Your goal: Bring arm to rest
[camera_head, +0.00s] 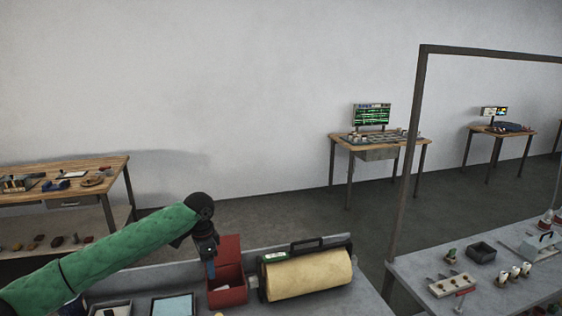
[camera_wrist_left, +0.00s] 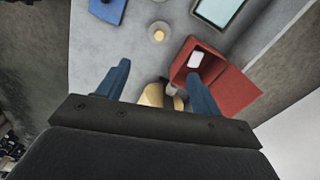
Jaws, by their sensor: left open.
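My left arm (camera_head: 120,247) is green and reaches in from the left in the head view. Its gripper (camera_head: 211,268) points down in front of the red open box. In the left wrist view the two blue fingers (camera_wrist_left: 158,82) are spread apart with nothing held between them. A cream-coloured object (camera_wrist_left: 152,95) shows beyond the gap, partly hidden by the gripper body. The red box (camera_wrist_left: 235,92) lies beside the right finger, with a white item (camera_wrist_left: 195,59) inside. My right gripper is not in view.
A cream roll in a dark holder (camera_head: 305,275) stands just right of the red box (camera_head: 232,294). A light-blue-topped tray (camera_head: 172,306) is near the bottom edge. A dark metal frame (camera_head: 406,160) rises over the bench (camera_head: 410,285) at right.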

